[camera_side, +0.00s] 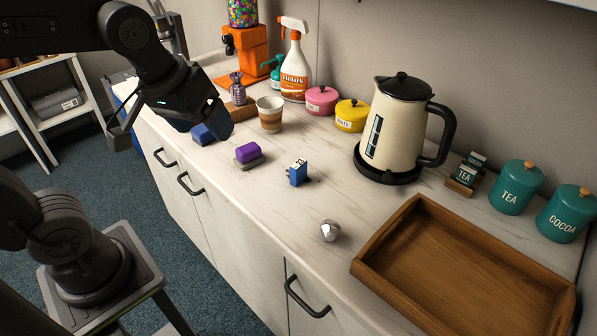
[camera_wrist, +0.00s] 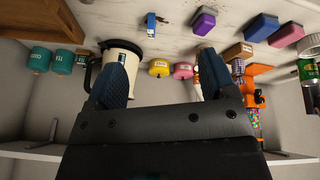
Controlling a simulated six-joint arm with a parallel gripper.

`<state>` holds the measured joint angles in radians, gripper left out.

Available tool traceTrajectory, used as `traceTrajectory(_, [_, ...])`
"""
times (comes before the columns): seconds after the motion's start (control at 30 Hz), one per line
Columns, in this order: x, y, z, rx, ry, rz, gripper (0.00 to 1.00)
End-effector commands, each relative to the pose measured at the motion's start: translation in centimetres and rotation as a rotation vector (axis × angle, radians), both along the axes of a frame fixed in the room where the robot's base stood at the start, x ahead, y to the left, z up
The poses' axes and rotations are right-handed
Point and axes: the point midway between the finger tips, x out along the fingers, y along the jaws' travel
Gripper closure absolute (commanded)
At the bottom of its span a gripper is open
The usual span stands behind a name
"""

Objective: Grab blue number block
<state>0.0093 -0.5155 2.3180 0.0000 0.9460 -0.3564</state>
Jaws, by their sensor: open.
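The blue number block (camera_side: 298,172) stands upright on the white counter, with a white face bearing a dark mark too small to read. It also shows near the top of the wrist view (camera_wrist: 151,24), ahead of and between my fingertips but well away. My gripper (camera_side: 218,120) is above the counter's left part, left of the block in the side view. In the wrist view my gripper's (camera_wrist: 164,55) two blue fingers are wide apart, with nothing held.
A purple-topped eraser (camera_side: 247,153), a blue block (camera_side: 202,134) and a cup (camera_side: 270,115) are left of the number block. A kettle (camera_side: 396,128) stands behind right, a silver ball (camera_side: 329,231) in front and a wooden tray (camera_side: 388,233) at right.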

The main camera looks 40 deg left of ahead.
Motion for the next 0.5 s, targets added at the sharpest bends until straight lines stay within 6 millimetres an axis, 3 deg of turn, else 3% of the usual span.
traceTrajectory(0.03, [1.8, -0.1, 0.0, -0.036, 0.040, 0.092, 0.22])
traceTrajectory(0.27, [9.6, -0.7, -1.2, -0.182, 0.181, 0.579, 0.22])
traceTrajectory(0.5, [16.8, -1.5, -5.5, -0.253, 0.291, 1.072, 0.22])
